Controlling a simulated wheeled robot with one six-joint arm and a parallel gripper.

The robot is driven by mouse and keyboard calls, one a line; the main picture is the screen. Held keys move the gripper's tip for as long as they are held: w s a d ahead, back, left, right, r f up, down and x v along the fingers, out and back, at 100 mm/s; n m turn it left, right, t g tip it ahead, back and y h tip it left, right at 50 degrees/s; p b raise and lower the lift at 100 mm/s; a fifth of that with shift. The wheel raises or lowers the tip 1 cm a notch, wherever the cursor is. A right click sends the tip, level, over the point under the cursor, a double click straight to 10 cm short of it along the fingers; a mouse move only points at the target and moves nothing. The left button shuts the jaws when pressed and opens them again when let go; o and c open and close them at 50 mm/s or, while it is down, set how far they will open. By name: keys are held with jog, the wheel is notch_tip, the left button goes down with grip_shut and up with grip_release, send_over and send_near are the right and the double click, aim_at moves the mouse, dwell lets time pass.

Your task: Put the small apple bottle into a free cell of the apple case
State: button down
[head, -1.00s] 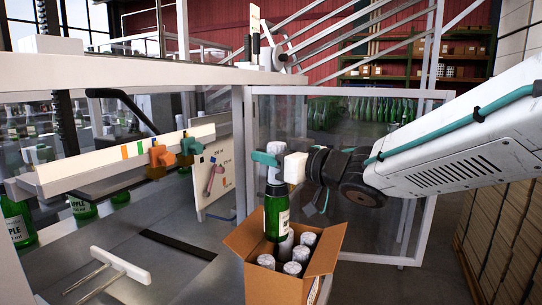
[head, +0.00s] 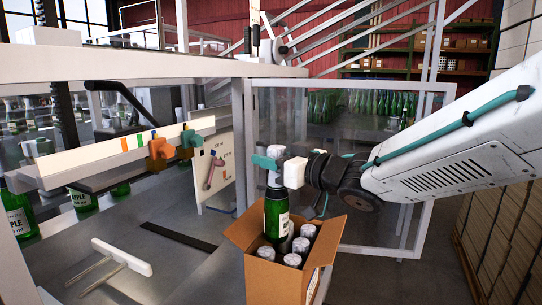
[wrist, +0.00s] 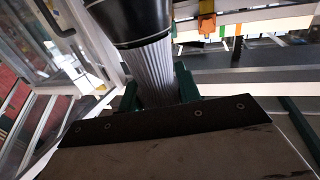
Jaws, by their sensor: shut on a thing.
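My gripper (head: 277,164) is shut on the neck of the small apple bottle (head: 276,218), a green bottle with a white label and silver foil top. The bottle hangs upright over the cardboard apple case (head: 273,284), its lower end at the level of the case opening, towards the back left. Several silver-capped bottles (head: 292,260) stand in the case. In the wrist view the silver foil neck (wrist: 157,75) sits between the green fingers.
A machine frame with a glass door (head: 345,150) stands behind the case. A white rail with orange and teal clamps (head: 130,150) and a white T-handle (head: 122,256) are at left. Stacked cartons (head: 500,235) stand at right.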

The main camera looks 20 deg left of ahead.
aim_at(270, 191)
jog(key=shift+f, duration=3.85)
jog(key=shift+r, duration=0.1)
